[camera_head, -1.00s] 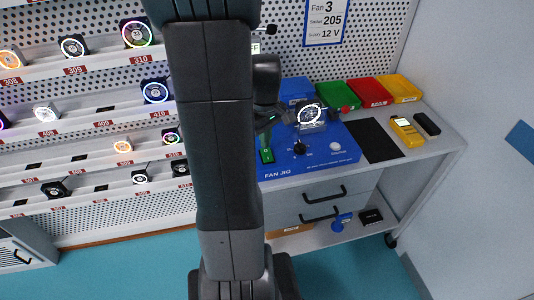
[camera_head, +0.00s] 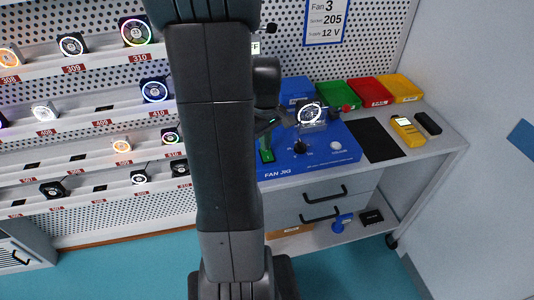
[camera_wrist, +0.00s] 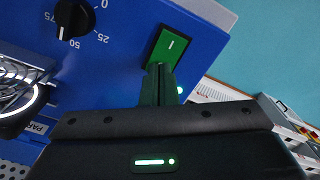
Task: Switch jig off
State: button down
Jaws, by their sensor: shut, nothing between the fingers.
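The blue fan jig (camera_head: 330,155) stands on the bench, and its panel fills much of the wrist view (camera_wrist: 110,75). Its green rocker switch (camera_wrist: 170,45) shows an "I" on the half farther from my gripper; it also shows in the head view (camera_head: 266,156). My gripper (camera_wrist: 162,72) is shut and empty, its fingertips at the near end of the switch and covering that part. I cannot tell whether they press on it. A fan (camera_head: 311,114) on the jig has a lit white ring, partly visible in the wrist view (camera_wrist: 18,105).
A black dial knob (camera_wrist: 74,18) and a white round button (camera_head: 336,146) are on the jig. Green (camera_head: 338,96), red (camera_head: 370,92) and yellow (camera_head: 401,88) bins stand behind. A black mat (camera_head: 375,140) and yellow meter (camera_head: 406,132) lie right. Fan shelves are at left.

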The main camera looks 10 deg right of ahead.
jog(key=shift+f, duration=0.2)
notch_tip(320, 180, up, 7)
jog(key=p, duration=0.5)
jog(key=shift+r+p, duration=0.1)
jog(key=shift+p, duration=0.25)
jog(key=shift+f+b, duration=2.9)
jog(key=shift+f, duration=0.6)
